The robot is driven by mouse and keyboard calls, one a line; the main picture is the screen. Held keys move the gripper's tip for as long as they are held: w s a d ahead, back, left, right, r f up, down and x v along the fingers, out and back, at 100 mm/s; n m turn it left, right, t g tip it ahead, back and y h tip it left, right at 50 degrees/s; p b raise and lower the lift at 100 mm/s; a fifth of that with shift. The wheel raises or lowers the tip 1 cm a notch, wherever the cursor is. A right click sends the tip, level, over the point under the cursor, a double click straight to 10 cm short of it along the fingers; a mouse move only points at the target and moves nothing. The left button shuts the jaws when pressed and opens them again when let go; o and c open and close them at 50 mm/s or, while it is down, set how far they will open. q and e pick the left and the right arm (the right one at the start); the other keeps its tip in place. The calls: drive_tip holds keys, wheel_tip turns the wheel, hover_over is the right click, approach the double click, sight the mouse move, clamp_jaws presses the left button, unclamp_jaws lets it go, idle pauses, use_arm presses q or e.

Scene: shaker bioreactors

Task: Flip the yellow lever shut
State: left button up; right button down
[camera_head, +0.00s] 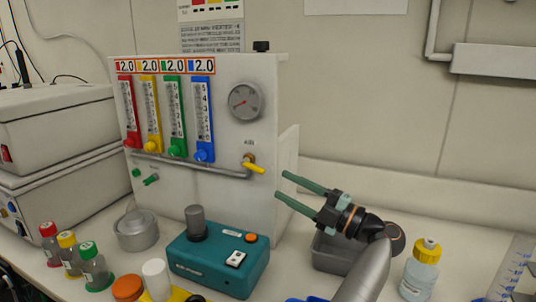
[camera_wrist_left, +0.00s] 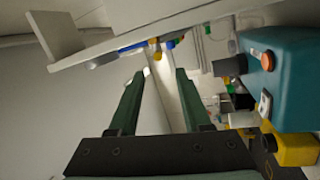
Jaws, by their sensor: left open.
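The yellow lever (camera_head: 254,167) sticks out down and to the right from a brass valve on the front of the white gas panel (camera_head: 255,205), below the round gauge (camera_head: 245,101). My left gripper (camera_head: 281,185) is open and empty. Its two green fingers point left toward the panel, and their tips appear a little to the right of and below the lever, apart from it. In the left wrist view (camera_wrist_left: 160,73) the fingers are spread with nothing between them. A small yellow-orange part shows beyond them there; I cannot tell whether it is the lever. My right gripper is out of view.
A teal device (camera_head: 222,262) with a grey knob stands below the panel. Several small capped bottles and a metal pot (camera_head: 137,232) are to the left. A grey bin (camera_head: 333,252) sits under my left gripper; a yellow-capped bottle (camera_head: 421,272) stands to the right.

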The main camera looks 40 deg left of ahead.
sight(247, 163)
use_arm(q)
drive_tip(key=p+x, duration=0.1)
drive_tip(key=x, duration=0.4)
drive_tip(key=p+x, duration=0.2)
drive_tip(key=x, duration=0.4)
drive_tip(key=shift+w+r, duration=0.2)
drive_tip(key=shift+a, duration=0.75)
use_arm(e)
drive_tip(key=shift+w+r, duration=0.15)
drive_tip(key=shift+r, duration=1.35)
use_arm(q)
clamp_jaws()
